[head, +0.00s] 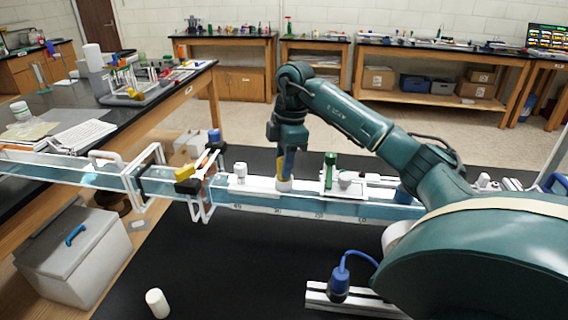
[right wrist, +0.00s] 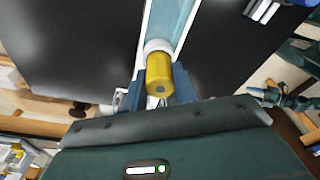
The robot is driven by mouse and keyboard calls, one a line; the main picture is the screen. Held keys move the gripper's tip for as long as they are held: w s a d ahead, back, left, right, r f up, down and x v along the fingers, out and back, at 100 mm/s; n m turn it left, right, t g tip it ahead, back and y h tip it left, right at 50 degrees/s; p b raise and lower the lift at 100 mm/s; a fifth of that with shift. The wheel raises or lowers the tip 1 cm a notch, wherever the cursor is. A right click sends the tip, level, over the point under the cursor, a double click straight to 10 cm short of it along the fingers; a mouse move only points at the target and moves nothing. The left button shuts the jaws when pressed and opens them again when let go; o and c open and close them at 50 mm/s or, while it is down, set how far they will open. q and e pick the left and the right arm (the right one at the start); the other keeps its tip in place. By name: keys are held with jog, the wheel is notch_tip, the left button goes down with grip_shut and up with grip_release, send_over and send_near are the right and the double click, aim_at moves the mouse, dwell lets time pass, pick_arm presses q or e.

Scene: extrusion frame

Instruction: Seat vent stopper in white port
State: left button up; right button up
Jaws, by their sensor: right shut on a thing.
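A yellow stopper (head: 289,163) is held upright by my right gripper (head: 283,170) in the head view. It also shows as a yellow cylinder (right wrist: 160,77) between the blue fingers in the right wrist view, where my right gripper (right wrist: 159,92) is shut on it. A white port (head: 284,186) is directly below the stopper on the long clear channel (head: 240,198). In the right wrist view the white ring of the port (right wrist: 157,46) shows just beyond the stopper. I cannot tell whether the stopper touches the port. My left gripper is not in view.
A green upright piece (head: 330,170) and a white round knob (head: 345,179) stand to the right on the channel. A white fitting (head: 240,171) and a clamp frame (head: 203,180) are to the left.

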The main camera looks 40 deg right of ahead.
jog(key=shift+f, duration=0.35)
jog(key=shift+f, duration=0.15)
jog(key=o, duration=1)
jog(key=shift+c, duration=0.2)
notch_tip(320, 180, up, 12)
jog(key=d, duration=0.1)
jog(key=shift+s+d, duration=0.2)
jog(key=shift+s, duration=0.05)
